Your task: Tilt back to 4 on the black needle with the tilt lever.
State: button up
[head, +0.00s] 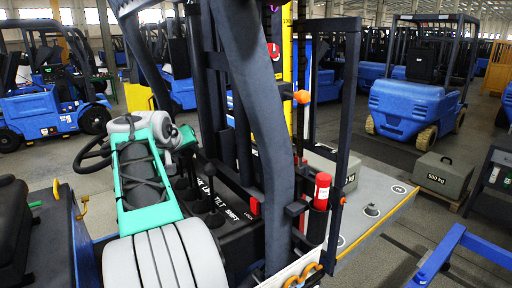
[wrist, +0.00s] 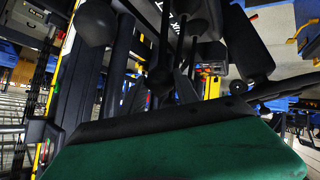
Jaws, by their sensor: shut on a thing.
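A row of black levers stands on the dark console (head: 228,222), whose white lettering includes TILT and SHIFT. A round-knobbed lever (head: 209,170) stands just right of my gripper (head: 183,178). In the wrist view my gripper (wrist: 160,82) has its dark fingers shut around a thin black lever shaft (wrist: 161,62). From the labels and position it seems to be the tilt lever, but the dark parts overlap. The black needle and its scale cannot be made out. A yellow strip (head: 287,45) runs up the mast, with a small red part (head: 274,51) beside it.
Dark mast posts (head: 262,110) stand close right of the levers. A red cylinder (head: 321,190) is beyond them. A grey platform (head: 375,208) carries a grey weight; another 500 kg weight (head: 442,175) sits at right. Blue forklifts (head: 415,95) stand behind.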

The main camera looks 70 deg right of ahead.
dwell(0.4)
jog(key=shift+s+d+r, duration=0.1)
jog(key=shift+s+d, duration=0.25)
jog(key=shift+d, duration=0.25)
jog(key=shift+s+d, duration=0.3)
jog(key=shift+d, duration=0.3)
jog(key=o, duration=1.1)
jog(key=shift+c, duration=0.2)
jog(key=shift+a, duration=0.1)
jog(key=v, duration=1)
